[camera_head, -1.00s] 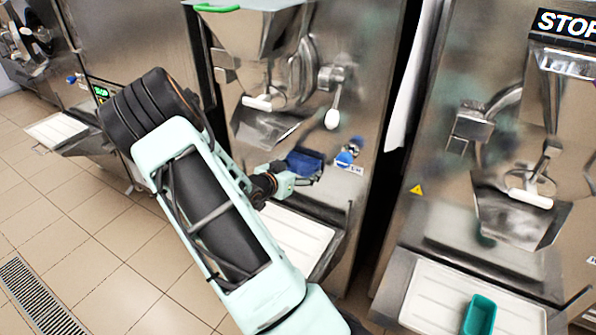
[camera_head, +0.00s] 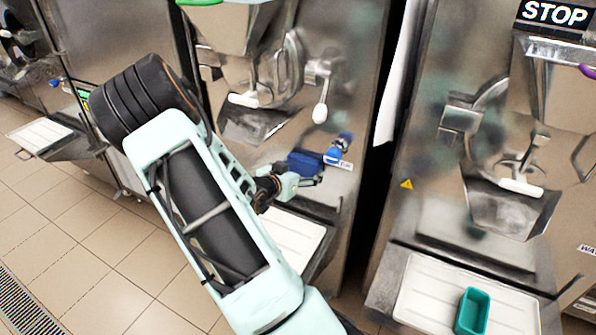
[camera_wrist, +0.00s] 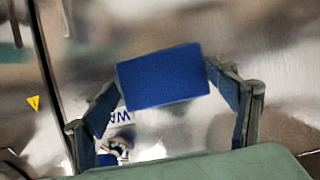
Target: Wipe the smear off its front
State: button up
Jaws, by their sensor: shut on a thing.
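My gripper (camera_head: 306,182) is shut on a blue sponge (camera_head: 304,163) in front of the middle steel machine (camera_head: 335,60). In the wrist view the sponge (camera_wrist: 163,77) sits between the two fingertips (camera_wrist: 165,85), its broad face toward the camera. The sponge is close to the steel front; I cannot tell whether it touches. A blue tap knob (camera_head: 338,152) with a white label is just right of the sponge. In the wrist view the sponge partly covers that label (camera_wrist: 122,117). No smear can be told apart from the reflections on the steel.
A white-handled lever (camera_head: 320,112) and spout (camera_head: 252,122) stick out above the sponge. A white drip tray (camera_head: 285,240) lies below my arm. Another machine (camera_head: 440,200) with a tray and teal tub (camera_head: 473,312) stands right. Tiled floor (camera_head: 110,255) is clear at left.

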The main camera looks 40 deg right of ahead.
aim_at(290, 163)
jog(key=shift+w+a+r+p, duration=0.1)
jog(key=shift+w+a+p, duration=0.15)
jog(key=shift+w, duration=0.45)
jog(key=shift+w+a+r+p, duration=0.15)
jog(key=shift+w+p, duration=0.15)
jog(key=shift+w, duration=0.35)
jog(key=shift+w+a+f+p, duration=0.1)
jog(key=shift+w+a+p, duration=0.15)
jog(key=shift+w, duration=0.45)
jog(key=shift+r, duration=0.1)
jog(key=s+a+p, duration=0.1)
jog(key=s+a, duration=0.1)
jog(key=a, duration=0.3)
jog(key=shift+s+a+f, duration=0.25)
jog(key=shift+s+a+p, duration=0.3)
jog(key=shift+a, duration=0.4)
jog(key=shift+s+a+p, duration=0.3)
jog(key=shift+a, duration=0.4)
jog(key=shift+w, duration=0.1)
